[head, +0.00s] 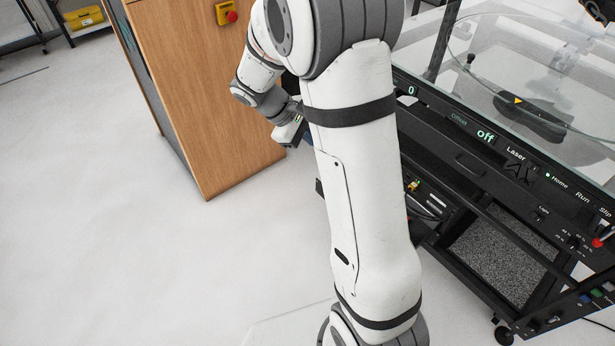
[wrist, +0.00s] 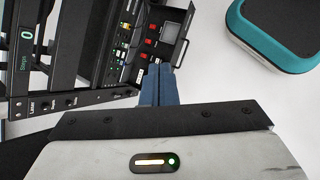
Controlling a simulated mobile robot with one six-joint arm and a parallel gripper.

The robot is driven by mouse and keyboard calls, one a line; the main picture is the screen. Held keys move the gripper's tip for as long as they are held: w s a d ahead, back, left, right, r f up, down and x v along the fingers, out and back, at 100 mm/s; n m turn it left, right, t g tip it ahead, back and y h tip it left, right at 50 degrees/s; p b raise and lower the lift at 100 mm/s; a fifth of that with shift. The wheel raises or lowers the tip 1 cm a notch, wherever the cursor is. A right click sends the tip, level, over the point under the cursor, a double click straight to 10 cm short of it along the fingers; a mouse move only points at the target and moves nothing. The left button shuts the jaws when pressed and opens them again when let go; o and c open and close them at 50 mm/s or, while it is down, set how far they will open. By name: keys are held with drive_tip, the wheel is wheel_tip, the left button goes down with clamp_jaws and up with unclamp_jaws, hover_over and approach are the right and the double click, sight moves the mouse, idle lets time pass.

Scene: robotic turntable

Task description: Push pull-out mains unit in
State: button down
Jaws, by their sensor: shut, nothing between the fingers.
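The pull-out mains unit (wrist: 150,38) is a black drawer with red switches and yellow connectors. In the wrist view it sticks out from the black turntable frame, with its end panel (wrist: 184,35) at its right. In the head view its inner part (head: 425,203) shows right of my arm, which hides most of it; a dark end piece (head: 319,187) shows left of the arm. My gripper (wrist: 158,72) has its blue fingers shut and empty, the tips close to the end panel's lower edge. I cannot tell whether they touch. The gripper also shows in the head view (head: 303,136), partly hidden.
The turntable's control panel (head: 485,137) and glass-covered top (head: 520,60) are at the right. A wooden cabinet (head: 205,90) with a red emergency button stands behind my gripper. Pale floor (head: 150,260) is clear at the left.

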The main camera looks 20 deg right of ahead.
drive_tip(key=w+a+f+n+t+h+b, duration=0.25)
drive_tip(key=w+f+n+b, duration=0.25)
drive_tip(key=f, duration=1.1)
drive_tip(key=w+a+f+n+t+h+b, duration=0.1)
drive_tip(key=w+f+n+t+h+b, duration=0.35)
drive_tip(key=f, duration=1.15)
drive_tip(key=w+a+f+n+t+h+b, duration=0.15)
drive_tip(key=w+f+n+b, duration=0.45)
drive_tip(key=f, duration=0.9)
drive_tip(key=w+d+m+b, duration=0.1)
drive_tip(key=w+d, duration=0.4)
drive_tip(key=d, duration=0.8)
drive_tip(key=shift+w+f+h+b, duration=0.2)
drive_tip(key=shift+h+b, duration=0.25)
drive_tip(key=shift+b, duration=0.25)
